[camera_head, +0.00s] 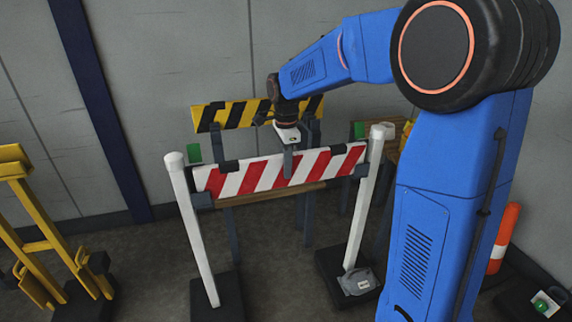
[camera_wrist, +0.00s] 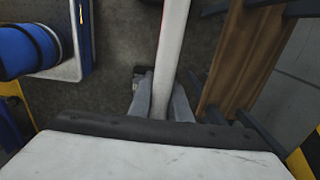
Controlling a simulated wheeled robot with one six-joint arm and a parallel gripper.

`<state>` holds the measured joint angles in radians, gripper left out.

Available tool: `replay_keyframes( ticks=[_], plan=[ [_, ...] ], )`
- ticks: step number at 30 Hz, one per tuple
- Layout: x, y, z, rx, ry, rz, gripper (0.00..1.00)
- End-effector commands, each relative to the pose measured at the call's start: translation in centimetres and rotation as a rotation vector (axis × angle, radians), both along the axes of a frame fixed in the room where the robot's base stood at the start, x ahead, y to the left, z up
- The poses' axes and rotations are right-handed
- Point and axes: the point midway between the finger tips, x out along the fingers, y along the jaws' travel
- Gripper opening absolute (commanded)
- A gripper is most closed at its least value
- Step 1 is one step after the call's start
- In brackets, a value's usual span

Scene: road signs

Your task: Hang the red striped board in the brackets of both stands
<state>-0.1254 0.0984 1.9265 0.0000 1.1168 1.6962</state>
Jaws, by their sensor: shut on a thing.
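The red and white striped board (camera_head: 260,177) spans between the two white stands in the head view. My gripper (camera_head: 288,164) is shut on its upper edge near the middle, from above. In the wrist view my gripper's fingers (camera_wrist: 160,98) sit on either side of the board (camera_wrist: 171,40), seen edge-on. The left stand (camera_head: 195,240) has a dark bracket (camera_head: 203,200) at the board's lower left end. The right stand (camera_head: 363,205) has a dark bracket (camera_head: 361,171) by the board's right end. I cannot tell whether the board's ends rest fully in the brackets.
A yellow and black striped barrier (camera_head: 236,113) stands behind, near the wall. A brown plank (camera_head: 262,193) lies behind the board. A yellow frame (camera_head: 40,245) is at the left. An orange and white post (camera_head: 503,238) is at the right. Floor between the stands looks clear.

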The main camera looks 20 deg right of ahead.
Motion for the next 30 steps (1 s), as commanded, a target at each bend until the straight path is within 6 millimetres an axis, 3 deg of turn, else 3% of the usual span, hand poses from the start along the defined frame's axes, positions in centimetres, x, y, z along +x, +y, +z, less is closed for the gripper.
replay_keyframes(
  ticks=[26, 27, 29, 30],
  plan=[
    [0.01, 0.00, -0.42, 0.000, -0.001, 0.000, 0.00],
    [0.02, 0.00, -0.40, 0.000, -0.001, 0.000, 0.27],
    [0.02, 0.00, -0.41, 0.000, -0.001, 0.000, 0.39],
    [0.02, 0.00, -0.41, 0.000, -0.001, 0.000, 0.39]
  ],
)
